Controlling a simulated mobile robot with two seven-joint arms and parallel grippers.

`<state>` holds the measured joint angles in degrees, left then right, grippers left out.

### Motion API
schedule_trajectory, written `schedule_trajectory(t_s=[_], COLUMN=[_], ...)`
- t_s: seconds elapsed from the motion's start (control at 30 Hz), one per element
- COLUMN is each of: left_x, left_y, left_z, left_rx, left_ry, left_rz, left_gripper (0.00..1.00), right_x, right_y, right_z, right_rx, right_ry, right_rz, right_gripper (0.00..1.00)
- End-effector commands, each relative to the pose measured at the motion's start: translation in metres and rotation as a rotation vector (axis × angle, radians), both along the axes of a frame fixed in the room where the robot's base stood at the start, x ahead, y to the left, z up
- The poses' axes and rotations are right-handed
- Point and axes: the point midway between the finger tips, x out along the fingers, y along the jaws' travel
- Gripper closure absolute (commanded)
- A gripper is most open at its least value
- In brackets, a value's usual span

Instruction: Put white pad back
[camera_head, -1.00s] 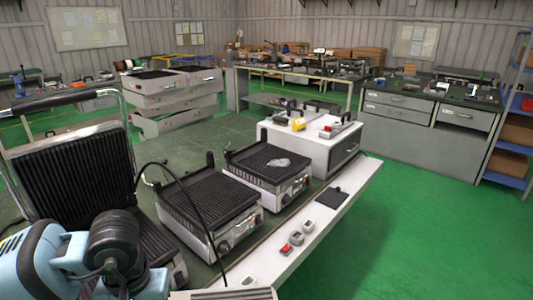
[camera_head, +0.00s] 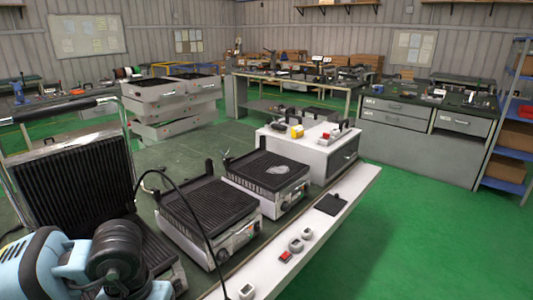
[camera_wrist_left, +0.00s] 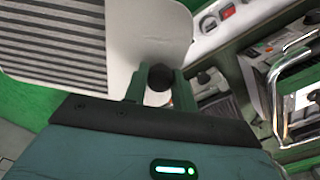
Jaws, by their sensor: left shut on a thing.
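In the left wrist view, a white plate with rounded corners and dark ribs (camera_wrist_left: 140,30), which looks like the white pad, fills the upper left. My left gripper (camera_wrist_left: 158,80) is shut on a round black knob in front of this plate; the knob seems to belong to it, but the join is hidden. In the head view only my blue left arm shows at the lower left; its gripper and the pad are out of frame. My right gripper is in no view.
Two ribbed grill units (camera_head: 208,207) and (camera_head: 268,173) stand beside a white bench strip holding a black pad (camera_head: 330,204) and a red switch (camera_head: 285,256). A tall ribbed grill (camera_head: 75,180) stands left. A white cabinet (camera_head: 308,150) stands behind. The green floor at right is clear.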

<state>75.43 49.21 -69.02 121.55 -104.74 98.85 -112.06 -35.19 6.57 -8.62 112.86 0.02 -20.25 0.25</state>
Motion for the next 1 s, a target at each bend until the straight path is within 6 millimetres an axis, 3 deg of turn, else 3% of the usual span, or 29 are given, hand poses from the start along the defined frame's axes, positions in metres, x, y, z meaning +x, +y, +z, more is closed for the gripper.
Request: schedule_trajectory(t_s=[0.63, 0.77, 1.0], left_x=[-0.001, -0.004, -0.022], left_y=[0.0, -0.002, -0.002], left_z=[-0.005, -0.032, -0.105], left_rx=[-0.002, -0.007, -0.009], left_ry=[0.0, 0.006, 0.007], left_rz=[0.002, 0.004, 0.008], left_gripper=[1.0, 1.0, 1.0], right_x=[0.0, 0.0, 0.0], right_y=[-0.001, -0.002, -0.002], right_z=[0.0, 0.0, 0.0], right_rx=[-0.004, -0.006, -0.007], right_ry=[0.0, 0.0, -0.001], right_rz=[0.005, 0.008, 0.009], right_gripper=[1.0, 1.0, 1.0])
